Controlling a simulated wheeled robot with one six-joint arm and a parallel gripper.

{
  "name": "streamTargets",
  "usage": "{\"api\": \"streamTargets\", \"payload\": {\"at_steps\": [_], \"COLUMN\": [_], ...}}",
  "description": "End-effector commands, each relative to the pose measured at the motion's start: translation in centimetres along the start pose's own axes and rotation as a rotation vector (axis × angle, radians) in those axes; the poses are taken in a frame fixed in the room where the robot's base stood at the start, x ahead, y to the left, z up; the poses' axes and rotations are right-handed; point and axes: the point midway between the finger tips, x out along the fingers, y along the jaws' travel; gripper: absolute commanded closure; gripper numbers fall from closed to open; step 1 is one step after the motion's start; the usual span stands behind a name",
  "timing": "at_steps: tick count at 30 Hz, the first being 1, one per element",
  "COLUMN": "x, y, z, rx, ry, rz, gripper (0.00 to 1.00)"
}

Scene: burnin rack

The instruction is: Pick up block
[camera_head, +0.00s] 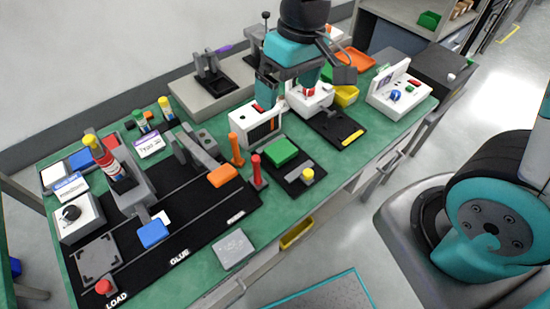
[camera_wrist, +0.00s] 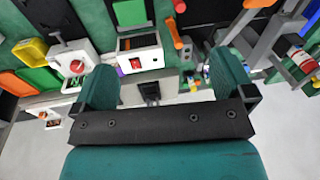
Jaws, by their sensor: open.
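Several block-like pieces lie on the green bench, and I cannot tell which one the task means. A grey flat block (camera_head: 233,249) lies at the bench's front edge. A green block (camera_head: 281,152) sits on a black pad in the middle; a green piece (camera_wrist: 130,12) shows at the top of the wrist view. A blue block (camera_head: 153,233) and an orange block (camera_head: 222,176) are by the black track. My gripper (camera_head: 288,88) is over the back of the bench, away from the grey block. In the wrist view, my gripper (camera_wrist: 165,80) is open, with nothing held between its teal fingers.
A white box with a red display (camera_head: 256,125) and a white device with a red knob (camera_wrist: 77,66) stand near my gripper. A yellow bin (camera_head: 346,96) is behind.

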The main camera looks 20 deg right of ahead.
Motion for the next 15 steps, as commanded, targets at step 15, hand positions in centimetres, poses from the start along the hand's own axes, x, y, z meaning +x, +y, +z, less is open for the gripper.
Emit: {"api": "streamTargets", "payload": {"at_steps": [15], "x": [12.5], "y": [6.0], "z": [-3.8], "rx": [0.085], "ry": [-0.071], "rz": [0.141], "gripper": [0.00]}}
